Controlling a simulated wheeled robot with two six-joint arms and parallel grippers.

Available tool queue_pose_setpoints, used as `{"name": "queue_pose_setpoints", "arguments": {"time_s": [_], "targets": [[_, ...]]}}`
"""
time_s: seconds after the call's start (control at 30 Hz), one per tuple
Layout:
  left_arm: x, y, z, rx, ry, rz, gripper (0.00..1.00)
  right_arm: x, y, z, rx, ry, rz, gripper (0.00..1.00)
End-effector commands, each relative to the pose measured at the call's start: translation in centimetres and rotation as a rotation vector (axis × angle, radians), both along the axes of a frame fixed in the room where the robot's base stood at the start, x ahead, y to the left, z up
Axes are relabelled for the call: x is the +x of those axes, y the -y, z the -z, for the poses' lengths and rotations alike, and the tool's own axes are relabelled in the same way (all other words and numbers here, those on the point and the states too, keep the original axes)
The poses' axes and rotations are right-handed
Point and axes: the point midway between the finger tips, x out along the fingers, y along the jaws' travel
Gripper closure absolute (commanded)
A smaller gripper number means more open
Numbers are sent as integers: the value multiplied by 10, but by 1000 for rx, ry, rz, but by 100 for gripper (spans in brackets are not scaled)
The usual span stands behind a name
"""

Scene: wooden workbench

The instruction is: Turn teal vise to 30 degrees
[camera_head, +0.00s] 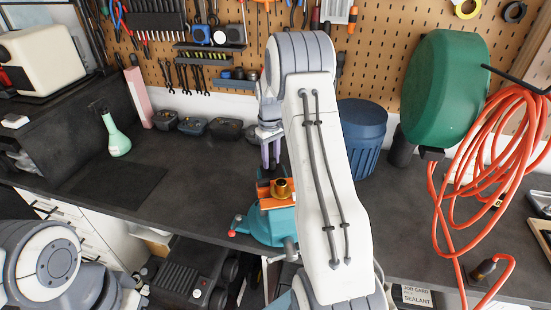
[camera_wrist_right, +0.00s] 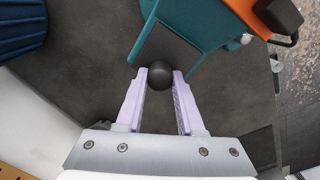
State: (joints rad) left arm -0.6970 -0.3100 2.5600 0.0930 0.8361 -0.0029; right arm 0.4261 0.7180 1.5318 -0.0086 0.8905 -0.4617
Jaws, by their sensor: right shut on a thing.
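The teal vise (camera_head: 262,229) is mounted at the front edge of the dark workbench, with orange parts, a brass-coloured cylinder (camera_head: 281,188) on top and a red-tipped handle (camera_head: 233,233). My right gripper (camera_head: 272,163) reaches down at the vise's back side, partly hidden by my own arm. In the right wrist view, its lilac fingers (camera_wrist_right: 160,76) are shut on a round black knob (camera_wrist_right: 160,73) beside the vise's teal body (camera_wrist_right: 212,28). The vise's right side is hidden in the head view. My left gripper is out of view; only part of my left arm shows.
A blue ribbed bin (camera_head: 362,135) and a green hose reel (camera_head: 446,90) with orange hose stand right of my right arm. The bench between is mostly clear.

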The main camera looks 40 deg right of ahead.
Motion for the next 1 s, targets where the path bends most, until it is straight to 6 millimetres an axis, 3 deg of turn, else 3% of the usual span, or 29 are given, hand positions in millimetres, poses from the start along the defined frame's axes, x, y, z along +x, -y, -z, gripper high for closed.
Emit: {"name": "queue_pose_setpoints", "arguments": {"time_s": [0.9,0.93,1.0], "targets": [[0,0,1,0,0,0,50,6,-10,-2,-1,9,-91,100],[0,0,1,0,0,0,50,6,-10,-2,-1,9,-91,52],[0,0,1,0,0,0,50,6,-10,-2,-2,8,-91,33]]}}
